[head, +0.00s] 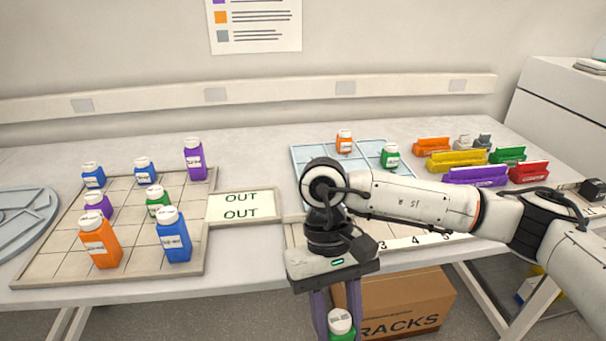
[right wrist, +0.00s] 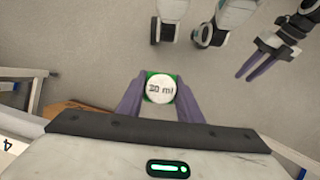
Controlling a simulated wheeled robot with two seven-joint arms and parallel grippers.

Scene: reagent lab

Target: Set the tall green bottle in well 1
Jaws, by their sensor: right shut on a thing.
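My right gripper (head: 337,312) is shut on a green bottle (head: 341,336) with a white cap, in front of the table edge and below the tabletop in the head view.
A gridded tray (head: 60,238) at left holds several bottles, beside an OUT sign (head: 242,207). A pale blue tray (head: 312,152) holds an orange bottle (head: 344,142) and a green bottle (head: 390,157). Coloured racks (head: 476,176) stand at right. A cardboard box (head: 410,302) sits below the table.

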